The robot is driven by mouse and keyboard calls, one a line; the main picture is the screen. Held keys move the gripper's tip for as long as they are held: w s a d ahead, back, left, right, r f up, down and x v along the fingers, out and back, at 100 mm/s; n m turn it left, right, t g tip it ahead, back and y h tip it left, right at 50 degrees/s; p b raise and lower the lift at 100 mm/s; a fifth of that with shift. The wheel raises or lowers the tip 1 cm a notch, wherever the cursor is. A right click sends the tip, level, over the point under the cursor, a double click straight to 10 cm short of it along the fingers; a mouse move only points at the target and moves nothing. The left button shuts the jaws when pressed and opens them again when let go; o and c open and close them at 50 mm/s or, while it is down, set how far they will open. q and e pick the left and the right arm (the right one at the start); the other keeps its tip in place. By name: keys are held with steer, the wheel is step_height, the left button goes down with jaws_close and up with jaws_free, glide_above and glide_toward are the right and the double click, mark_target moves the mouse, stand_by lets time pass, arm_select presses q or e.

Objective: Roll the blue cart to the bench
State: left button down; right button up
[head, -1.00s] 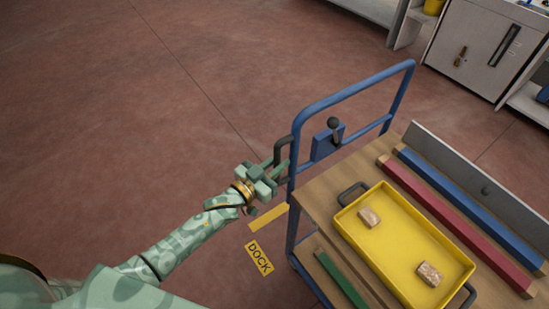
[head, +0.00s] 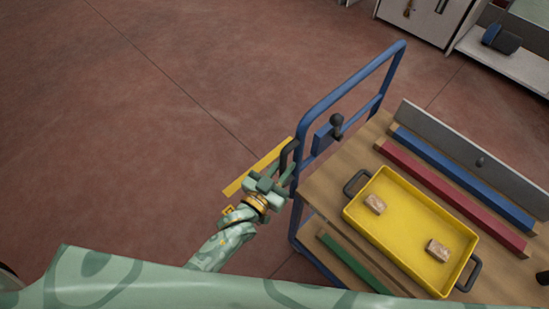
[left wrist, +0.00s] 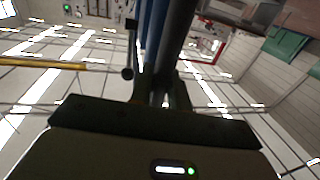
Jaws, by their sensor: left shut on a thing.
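The blue cart (head: 297,245) stands at the right of the head view, with a wooden deck and a tall blue push frame at its left end. A dark side handle (head: 288,155) sticks out from the frame's near post. My left gripper (head: 284,180) is shut on this handle. In the left wrist view a dark bar runs up from between the left gripper's fingers (left wrist: 162,92). A black-knobbed lever (head: 337,122) sits on a blue plate on the frame. My right gripper is out of view. I cannot tell which furniture is the bench.
A yellow floor strip (head: 257,167) lies beside the gripper. A grey cabinet (head: 425,20) and a low shelf (head: 515,65) stand at top right. Floor at left is clear.

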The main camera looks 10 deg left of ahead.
arm_select(q)
steer(key=shift+s+d+f, duration=0.1)
steer(key=shift+s+d, duration=0.1)
steer(key=c, duration=1.6)
jaws_free()
steer(key=shift+o, duration=1.1)
steer(key=shift+s+a, duration=0.15)
steer(key=p+v, duration=0.1)
steer(key=v, duration=1.5)
steer(key=shift+p, duration=0.3)
